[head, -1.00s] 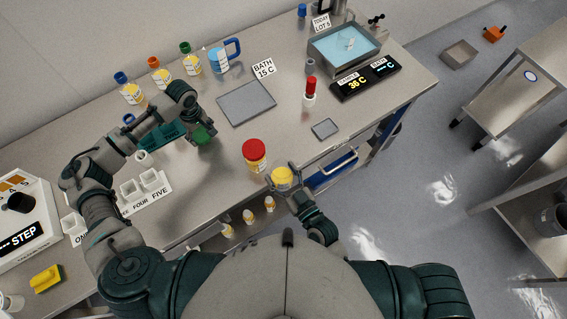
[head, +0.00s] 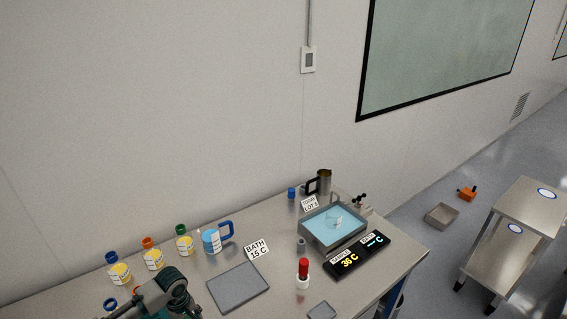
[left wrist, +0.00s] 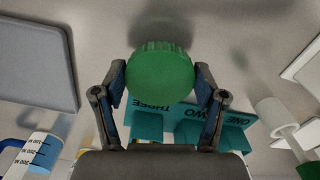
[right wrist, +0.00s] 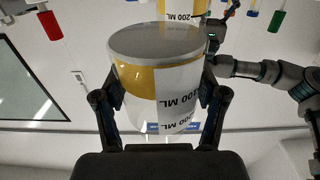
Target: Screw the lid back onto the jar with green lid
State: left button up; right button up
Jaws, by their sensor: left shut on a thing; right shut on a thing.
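In the left wrist view, my left gripper (left wrist: 160,82) is shut on the round green lid (left wrist: 160,68), its fingers at opposite sides of the rim. In the right wrist view, which is upside down, my right gripper (right wrist: 160,95) is shut on a clear jar (right wrist: 135,75) with yellow contents and a white millilitre label. The jar's mouth is not clearly visible. In the head view only part of my left arm shows at the bottom edge; the lid, the held jar and my right gripper are outside it.
Bottles with blue (head: 119,270), orange (head: 153,255) and green (head: 184,242) caps stand along the back of the bench, beside a blue-handled jug (head: 212,241). A grey mat (head: 238,287), a red-topped item (head: 303,272) and a water bath (head: 335,226) lie further right. A teal labelled block (left wrist: 185,122) is near the lid.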

pick_arm(q)
jog(key=d+r+m, duration=0.1)
jog(key=d, duration=0.1)
jog(key=d+r+m, duration=0.1)
jog(key=d+m, duration=0.1)
jog(key=d+r+m, duration=0.2)
jog(key=shift+s, duration=0.3)
jog(key=s+d+r+m, duration=0.2)
jog(key=d+r+m, duration=0.1)
jog(key=d+m, duration=0.1)
jog(key=shift+d+m, duration=0.4)
jog(key=shift+m, duration=0.1)
pick_arm(e)
jog(key=w+d+r+m+t+h, duration=0.1)
jog(key=w+d+m+h, duration=0.2)
jog(key=d, duration=0.8)
jog(key=w+d+r+m+t+h, duration=0.1)
jog(key=w+d+m+t+h, duration=0.1)
jog(key=w+d+m+h, duration=0.2)
jog(key=w+d+h, duration=0.3)
jog(key=w+d, duration=0.2)
jog(key=d, duration=0.2)
jog(key=shift+w+d+r, duration=0.15)
jog(key=shift+w+r, duration=0.1)
jog(key=shift+r, duration=0.1)
pick_arm(q)
jog(key=shift+a, duration=0.15)
pick_arm(e)
jog(key=shift+a, duration=0.2)
